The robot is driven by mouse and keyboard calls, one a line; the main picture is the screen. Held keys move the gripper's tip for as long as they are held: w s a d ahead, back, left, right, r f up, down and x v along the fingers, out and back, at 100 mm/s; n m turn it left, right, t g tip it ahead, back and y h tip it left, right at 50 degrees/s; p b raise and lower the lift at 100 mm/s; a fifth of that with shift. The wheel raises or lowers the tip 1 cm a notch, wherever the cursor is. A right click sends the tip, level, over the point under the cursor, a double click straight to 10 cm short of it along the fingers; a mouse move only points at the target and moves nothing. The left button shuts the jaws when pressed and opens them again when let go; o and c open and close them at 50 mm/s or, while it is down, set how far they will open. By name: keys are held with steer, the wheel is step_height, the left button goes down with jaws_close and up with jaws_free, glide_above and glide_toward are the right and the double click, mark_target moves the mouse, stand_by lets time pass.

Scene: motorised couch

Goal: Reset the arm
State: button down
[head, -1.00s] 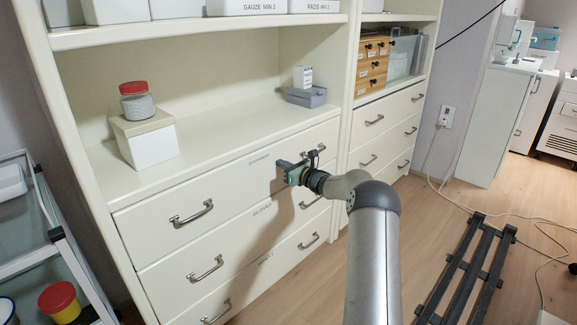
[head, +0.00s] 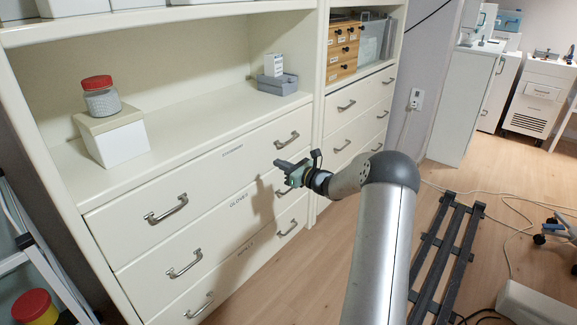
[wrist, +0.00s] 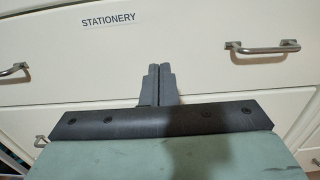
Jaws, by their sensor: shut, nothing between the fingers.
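My gripper (head: 279,165) is in front of the white drawer unit, pointing toward the gap between the top drawer (head: 205,172) and the one below it. In the wrist view its two grey fingers (wrist: 157,84) are pressed together with nothing between them. The top drawer, labelled STATIONERY (wrist: 109,19) in the wrist view, is closed. Its right handle (head: 287,141) is beside and above my gripper, and its left handle (head: 166,209) is farther off. The fingers appear apart from both handles.
A white box with a red-lidded jar (head: 101,97) and a grey tray (head: 278,84) stand on the shelf above. A red-lidded container (head: 35,307) is at lower left. A dark slatted frame (head: 445,262) lies on the floor to the right, with loose cables near it.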

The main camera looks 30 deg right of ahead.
steer(key=shift+v, duration=1.45)
steer(key=s+a+r+n+g+y+p, duration=0.1)
steer(key=s+a+r+n+g+p, duration=0.35)
steer(key=a, duration=0.45)
steer(key=s+a+r+n+g+y+p, duration=0.1)
steer(key=s+a+r+n+g+p, duration=0.35)
steer(key=a, duration=0.45)
steer(key=s+a+r+n+g+y+p, duration=0.1)
steer(key=s+a+r+n+g+p, duration=0.2)
steer(key=s+a+r+n, duration=0.5)
steer(key=s+a+r+n+g+h+p, duration=0.2)
steer(key=s+a+r+n+p, duration=0.15)
steer(key=s, duration=0.35)
steer(key=s+a+r+n+g+h+p, duration=0.2)
steer(key=s+a+n+h+p, duration=0.15)
steer(key=s+p, duration=0.2)
steer(key=s+d+r+n+h+p, duration=0.2)
steer(key=s+n, duration=0.2)
steer(key=s, duration=0.2)
steer(key=s+d+r+n+h+p, duration=0.1)
steer(key=s+r+n+h+p, duration=0.1)
steer(key=s+n, duration=0.2)
steer(key=s, duration=0.2)
steer(key=shift+s+d, duration=0.4)
steer(key=shift+r, duration=0.15)
